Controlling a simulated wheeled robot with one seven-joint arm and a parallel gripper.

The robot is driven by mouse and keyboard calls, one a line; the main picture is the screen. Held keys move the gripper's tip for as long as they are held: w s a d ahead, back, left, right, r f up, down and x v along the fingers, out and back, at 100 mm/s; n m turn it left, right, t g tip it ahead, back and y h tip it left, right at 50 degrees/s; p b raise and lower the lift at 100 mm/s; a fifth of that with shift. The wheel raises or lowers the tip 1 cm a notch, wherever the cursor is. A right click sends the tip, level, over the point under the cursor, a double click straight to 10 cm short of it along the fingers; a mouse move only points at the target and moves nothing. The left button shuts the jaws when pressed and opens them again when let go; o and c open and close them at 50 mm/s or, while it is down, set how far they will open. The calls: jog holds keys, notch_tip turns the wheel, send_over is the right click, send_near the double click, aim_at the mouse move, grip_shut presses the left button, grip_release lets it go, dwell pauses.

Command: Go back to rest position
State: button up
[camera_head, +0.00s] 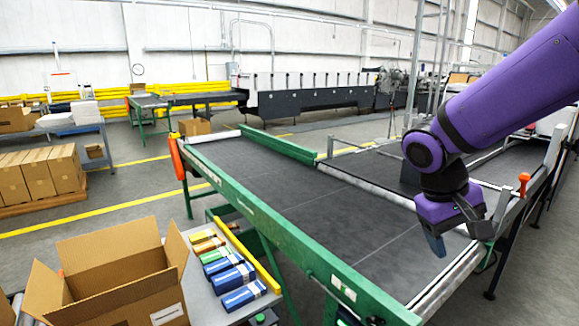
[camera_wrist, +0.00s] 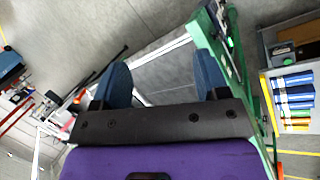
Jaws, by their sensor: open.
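My gripper (camera_head: 458,238) hangs from my purple arm on the right of the head view, above the right part of the dark conveyor belt (camera_head: 300,195). Its two blue-tipped fingers stand apart with nothing between them. In the wrist view my gripper (camera_wrist: 164,82) is also open and empty, with the grey belt (camera_wrist: 178,68) beyond the fingers. The gripper appears clear of the belt and touches nothing that I can see.
An open cardboard box (camera_head: 115,280) stands at the lower left, beside a grey table with several small coloured boxes (camera_head: 230,277). A green rail (camera_head: 270,235) edges the belt. Stacked cartons (camera_head: 40,175) stand far left.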

jog(key=s+d+r+m+t+y, duration=0.1)
jog(key=s+r+t+y, duration=0.3)
jog(key=s+r, duration=0.5)
jog(key=shift+s+d+r+t+y, duration=0.25)
jog(key=shift+s+t, duration=0.75)
jog(key=shift+s, duration=1.05)
jog(key=shift+f, duration=0.15)
jog(key=shift+c, duration=0.2)
dwell(1.9)
jog(key=w+a+f+n+g+h, duration=0.2)
jog(key=w+a+f+n+g, duration=0.15)
jog(key=w+f, duration=0.55)
jog(key=w+a+f+n+g+h, duration=0.3)
jog(key=w+f+n, duration=0.1)
jog(key=w+f, duration=0.45)
jog(key=w+a+f+n+h, duration=0.2)
jog(key=a+f+n+h, duration=0.1)
jog(key=f, duration=0.5)
jog(key=w+a+f+n+h, duration=0.2)
jog(key=f, duration=0.6)
jog(key=n+t+h, duration=0.5)
jog(key=n+t, duration=0.7)
jog(key=n, duration=0.1)
send_near(371, 322)
jog(key=shift+m+y, duration=0.25)
jog(key=x, duration=1)
